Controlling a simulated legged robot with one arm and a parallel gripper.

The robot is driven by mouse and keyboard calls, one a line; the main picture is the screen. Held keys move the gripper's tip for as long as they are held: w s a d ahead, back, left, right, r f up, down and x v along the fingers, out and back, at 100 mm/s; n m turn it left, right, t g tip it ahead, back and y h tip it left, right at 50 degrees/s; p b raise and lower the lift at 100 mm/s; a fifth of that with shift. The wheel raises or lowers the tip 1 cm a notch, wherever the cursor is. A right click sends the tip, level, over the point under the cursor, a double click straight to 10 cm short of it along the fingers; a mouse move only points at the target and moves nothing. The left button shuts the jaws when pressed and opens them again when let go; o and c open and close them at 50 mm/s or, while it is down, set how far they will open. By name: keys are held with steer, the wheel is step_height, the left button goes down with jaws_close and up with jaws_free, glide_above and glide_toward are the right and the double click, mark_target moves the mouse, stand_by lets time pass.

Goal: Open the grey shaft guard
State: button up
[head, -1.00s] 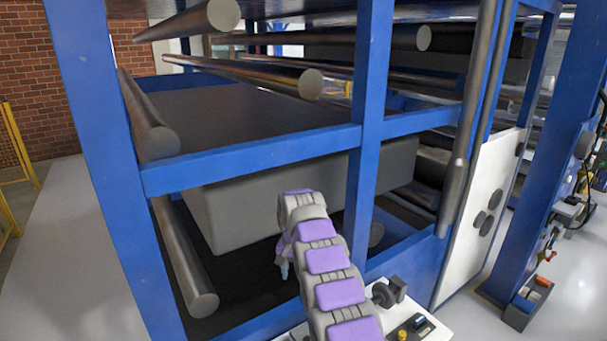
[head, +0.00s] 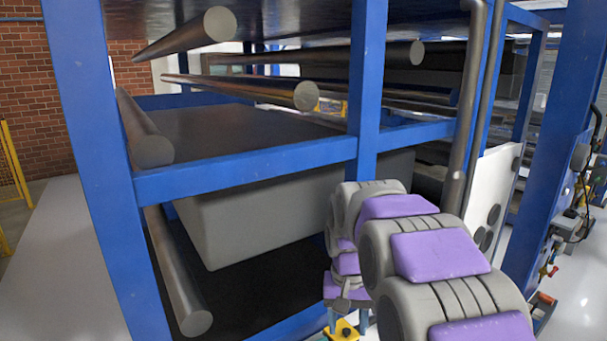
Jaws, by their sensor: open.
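A large grey box-shaped cover (head: 240,219) sits inside the blue frame, below the front crossbar. It is the most likely shaft guard, but I cannot tell for sure. Its front and left faces show, and my arm hides part of its right side. No hinge or handle shows on it. My gripper (head: 348,319) points down at the bottom middle, in front of the frame and right of the cover's lower edge.
The blue crossbar (head: 250,168) and blue upright (head: 368,80) stand close to my arm. Metal rollers (head: 240,89) end at the front of the frame. A white panel (head: 490,190) is at the right. Clear floor (head: 70,270) lies at the left.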

steer(key=s+d+f+n+b, duration=0.1)
steer(key=s+d+f+b, duration=0.2)
steer(key=s, duration=1.3)
steer(key=s+d+f, duration=0.2)
steer(key=s+f, duration=0.3)
steer(key=s, duration=1.1)
steer(key=w+a, duration=0.3)
steer(key=w, duration=0.9)
steer(key=w+a, duration=0.4)
steer(key=w, duration=0.8)
steer(key=w+a, duration=0.3)
steer(key=w, duration=1)
steer(key=w+a+f+m+t, duration=0.15)
steer(key=w+a+f, duration=0.25)
steer(key=w+f, duration=0.55)
steer(key=shift+m+g, duration=0.25)
steer(key=f, duration=0.5)
steer(key=w+f+b, duration=0.1)
steer(key=f, duration=0.4)
steer(key=w+f, duration=0.1)
steer(key=f, duration=0.4)
steer(key=shift+d+f, duration=0.1)
steer(key=shift+c, duration=0.5)
